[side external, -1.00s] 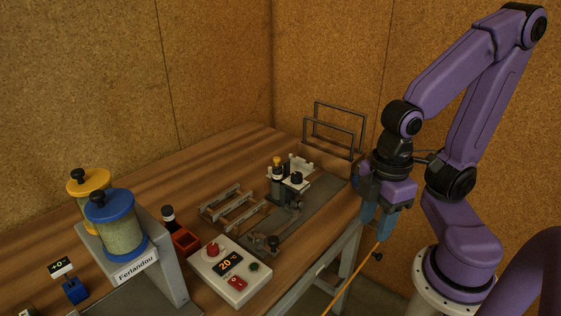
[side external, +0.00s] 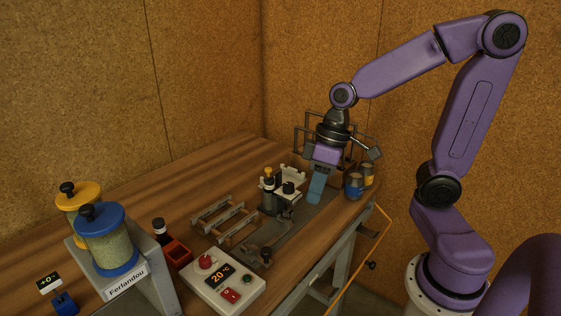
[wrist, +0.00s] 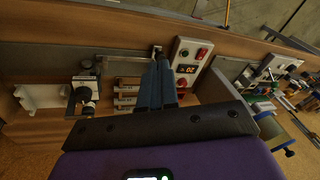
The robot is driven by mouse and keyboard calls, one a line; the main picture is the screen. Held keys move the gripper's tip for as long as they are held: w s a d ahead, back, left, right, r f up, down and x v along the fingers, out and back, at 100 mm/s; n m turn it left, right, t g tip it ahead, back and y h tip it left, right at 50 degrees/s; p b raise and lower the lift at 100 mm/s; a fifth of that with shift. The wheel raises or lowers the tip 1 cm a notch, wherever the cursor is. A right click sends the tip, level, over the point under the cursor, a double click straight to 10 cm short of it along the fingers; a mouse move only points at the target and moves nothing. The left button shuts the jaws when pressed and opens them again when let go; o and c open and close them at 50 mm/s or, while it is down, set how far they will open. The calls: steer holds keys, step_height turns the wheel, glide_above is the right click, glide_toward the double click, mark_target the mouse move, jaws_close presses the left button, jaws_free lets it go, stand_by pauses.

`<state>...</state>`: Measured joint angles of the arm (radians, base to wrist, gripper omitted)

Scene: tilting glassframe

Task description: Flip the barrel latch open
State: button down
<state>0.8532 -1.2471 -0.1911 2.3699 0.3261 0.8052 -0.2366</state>
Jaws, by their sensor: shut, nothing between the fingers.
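My gripper (side external: 315,198) hangs over the back right of the bench with its blue fingers pointing down. In the wrist view its fingers (wrist: 161,62) are together and hold nothing. Left of it in the side view, apart from it, stands a fixture (side external: 286,196) with a white top and black knob on a grey plate (side external: 275,236). This fixture also shows at the left of the wrist view (wrist: 86,92). I cannot make out for certain which part is the barrel latch.
A slatted rack (side external: 224,216) and a control box (side external: 222,280) reading 20 °C stand nearer the camera. Small jars (side external: 354,187) stand right of my gripper, with wire frames (side external: 300,138) behind it. Lidded jars (side external: 106,240) stand at left. The bench's left back is clear.

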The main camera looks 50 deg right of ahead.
steer(key=w+d+r+m+t, duration=0.1)
steer(key=w+d+m, duration=0.3)
steer(key=d, duration=0.5)
steer(key=w+d+r+m+t, duration=0.2)
steer(key=w+d+m+t, duration=0.2)
steer(key=w+d, duration=0.4)
steer(key=shift+w+d+m, duration=0.3)
steer(key=shift+d+m, duration=0.3)
steer(key=shift+d, duration=0.1)
steer(key=w+a+r+x, duration=0.1)
steer(key=a+x, duration=0.1)
steer(key=x, duration=1)
steer(key=shift+a+h, duration=0.3)
